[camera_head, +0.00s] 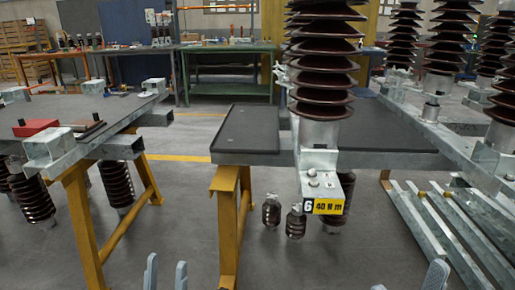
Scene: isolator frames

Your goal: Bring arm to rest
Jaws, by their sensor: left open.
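My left gripper (166,272) shows at the bottom edge, left of centre. Its two grey fingers point up and stand apart, with bare floor between them and nothing held. A part of my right gripper (437,274) shows at the bottom edge, right of centre. Only the ends of its fingers are in the picture, and I see nothing held there. The rest of both arms is out of view. Both grippers are low in the picture, over the floor in front of the work stands.
A dark-topped table (250,130) on a yellow trestle (227,225) stands ahead, with a tall brown ribbed insulator (322,65). Another table (95,108) is at left. Metal beams (440,235) lie at right. The floor (165,225) between the tables is clear.

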